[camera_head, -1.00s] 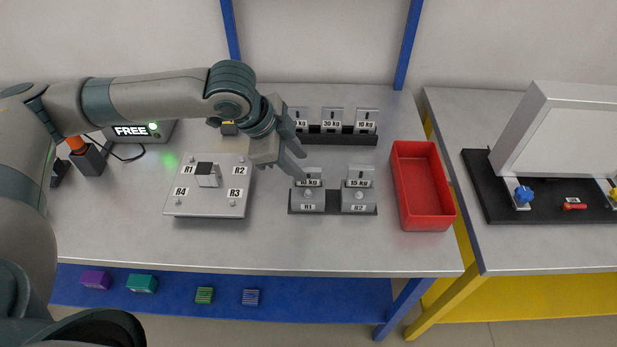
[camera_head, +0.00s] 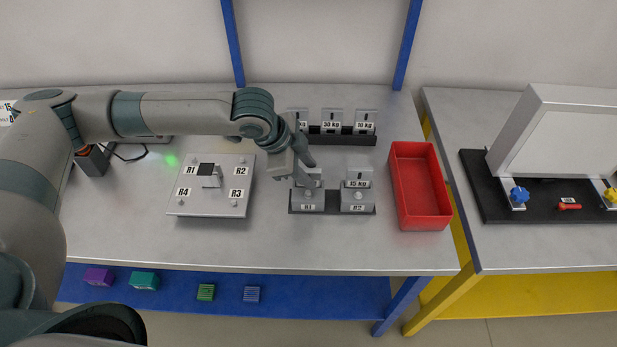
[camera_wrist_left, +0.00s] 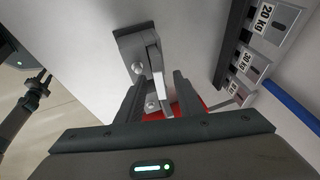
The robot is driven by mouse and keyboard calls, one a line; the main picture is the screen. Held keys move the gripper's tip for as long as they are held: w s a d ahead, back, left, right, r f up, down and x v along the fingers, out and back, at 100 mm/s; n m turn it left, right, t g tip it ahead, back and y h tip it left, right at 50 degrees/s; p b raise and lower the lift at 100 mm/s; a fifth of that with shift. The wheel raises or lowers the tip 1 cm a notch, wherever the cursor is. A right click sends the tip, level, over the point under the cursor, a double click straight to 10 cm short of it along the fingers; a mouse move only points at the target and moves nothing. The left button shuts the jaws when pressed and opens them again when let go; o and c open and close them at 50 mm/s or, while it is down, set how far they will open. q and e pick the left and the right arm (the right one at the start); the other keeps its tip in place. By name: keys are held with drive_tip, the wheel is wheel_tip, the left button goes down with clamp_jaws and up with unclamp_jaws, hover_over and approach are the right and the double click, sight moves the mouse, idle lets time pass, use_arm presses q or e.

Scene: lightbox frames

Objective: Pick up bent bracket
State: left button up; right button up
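A grey metal piece that looks like a bent bracket (camera_head: 316,178) stands at position R1 on the front black rack (camera_head: 333,211). My left gripper (camera_head: 307,170) is over it and partly hides it. In the left wrist view, the gripper (camera_wrist_left: 159,82) is open, with the upright plate of the bracket (camera_wrist_left: 158,68) between its two fingers; contact cannot be told. My right gripper is not in view.
A rear rack (camera_head: 345,138) holds several marked pieces, including 30 kg and 10 kg, close to my gripper. A red bin (camera_head: 447,212) stands to the right. A plate marked R1 to R4 (camera_head: 210,204) lies to the left. The table's front strip is clear.

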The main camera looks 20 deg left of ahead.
use_arm(q)
drive_tip(key=shift+w+d+f, duration=0.1)
drive_tip(key=shift+f, duration=0.2)
drive_tip(key=shift+c, duration=0.7)
clamp_jaws()
drive_tip(key=shift+r, duration=0.2)
